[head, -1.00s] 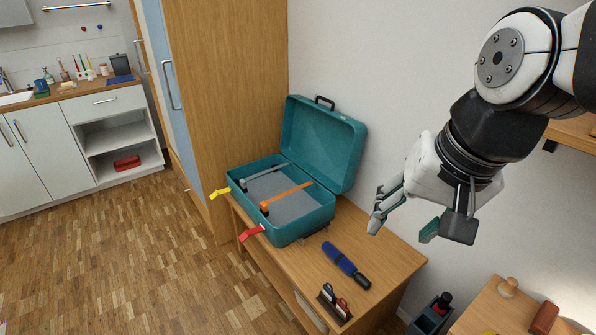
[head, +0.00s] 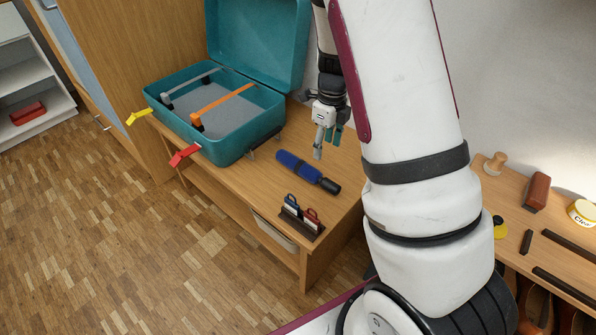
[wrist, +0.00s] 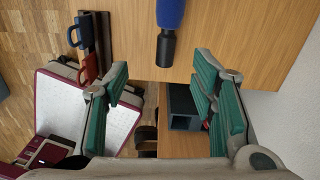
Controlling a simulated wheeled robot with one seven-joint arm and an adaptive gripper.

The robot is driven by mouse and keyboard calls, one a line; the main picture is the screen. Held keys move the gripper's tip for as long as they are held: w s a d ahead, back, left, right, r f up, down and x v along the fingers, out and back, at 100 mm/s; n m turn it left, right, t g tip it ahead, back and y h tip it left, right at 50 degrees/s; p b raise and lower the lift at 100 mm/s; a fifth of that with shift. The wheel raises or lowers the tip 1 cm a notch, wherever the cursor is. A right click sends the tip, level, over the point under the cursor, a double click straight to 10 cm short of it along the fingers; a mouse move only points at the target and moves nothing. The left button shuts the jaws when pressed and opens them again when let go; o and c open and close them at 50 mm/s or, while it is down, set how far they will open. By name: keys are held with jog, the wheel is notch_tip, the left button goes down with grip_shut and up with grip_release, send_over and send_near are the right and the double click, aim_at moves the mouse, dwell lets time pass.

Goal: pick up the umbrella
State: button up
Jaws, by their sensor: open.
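A blue folded umbrella (head: 299,166) with a black handle lies on the wooden table, right of the teal suitcase. In the wrist view the umbrella (wrist: 170,14) shows at the top, its black handle pointing down the picture, between and beyond the fingertips. My gripper (head: 326,146) is just behind and right of the umbrella in the head view, pointing down and apart from it. In the wrist view my gripper (wrist: 162,80) has its two green-padded fingers wide apart with nothing between them.
The open teal suitcase (head: 235,145) with grey and orange straps stands left on the table (head: 233,184). A small dark rack with blue and red handled items (head: 301,217) sits at the table's front right. Another wooden surface (head: 510,197) with several objects is at right.

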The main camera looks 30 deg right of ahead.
jog(key=m+b, duration=0.1)
jog(key=b, duration=0.2)
send_over(325, 179)
notch_tip(325, 179, down, 10)
jog(key=shift+a+r, duration=0.1)
jog(key=shift+r, duration=0.05)
jog(key=shift+f+b, duration=1.85)
jog(key=shift+f, duration=1.25)
jog(key=shift+r, duration=0.1)
grip_shut()
